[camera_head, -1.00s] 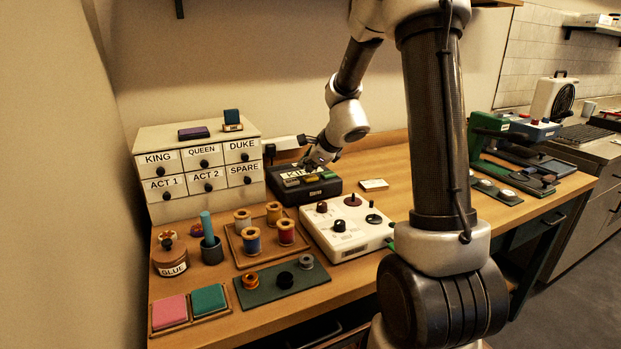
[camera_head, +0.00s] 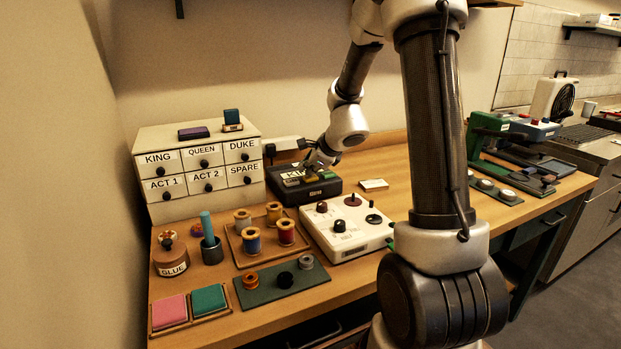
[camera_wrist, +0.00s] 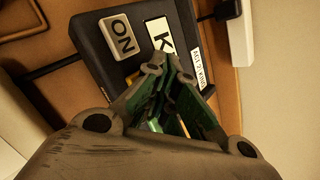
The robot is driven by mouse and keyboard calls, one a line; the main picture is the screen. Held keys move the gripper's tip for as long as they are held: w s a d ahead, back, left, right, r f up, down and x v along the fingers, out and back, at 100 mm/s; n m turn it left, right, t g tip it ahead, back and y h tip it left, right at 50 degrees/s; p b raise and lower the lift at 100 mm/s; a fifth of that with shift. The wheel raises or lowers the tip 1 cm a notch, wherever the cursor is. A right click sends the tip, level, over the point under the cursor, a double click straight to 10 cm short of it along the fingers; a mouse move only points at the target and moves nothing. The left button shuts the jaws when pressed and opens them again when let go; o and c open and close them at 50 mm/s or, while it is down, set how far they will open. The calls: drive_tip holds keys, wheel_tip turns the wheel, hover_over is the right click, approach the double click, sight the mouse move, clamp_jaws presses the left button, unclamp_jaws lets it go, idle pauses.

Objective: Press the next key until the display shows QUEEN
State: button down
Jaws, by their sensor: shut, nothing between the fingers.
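A dark display box (camera_head: 311,188) stands on the table, right of the drawer cabinet. Its white display shows letters starting with "KI" in the head view (camera_head: 292,177); my gripper covers the rest. In the wrist view the box (camera_wrist: 100,62) carries a white key marked "ON" (camera_wrist: 122,37) and the display (camera_wrist: 160,36), where only a "K" shows. My gripper (camera_head: 318,160) is shut and empty over the box's right part. In the wrist view its fingertips (camera_wrist: 160,62) hide the keys beneath them. I cannot tell whether they touch a key.
The labelled drawer cabinet (camera_head: 200,160) stands to the left. A white control panel with knobs (camera_head: 345,226) stands in front of the box. A spool tray (camera_head: 236,249) lies front left. A small card (camera_head: 374,184) lies right of the box, with bare table around it.

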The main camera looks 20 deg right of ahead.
sight(308, 178)
drive_tip(key=shift+f, duration=0.35)
drive_tip(key=shift+r, duration=0.15)
idle(0.4)
drive_tip(key=shift+r, duration=0.75)
drive_tip(key=shift+r, duration=2.5)
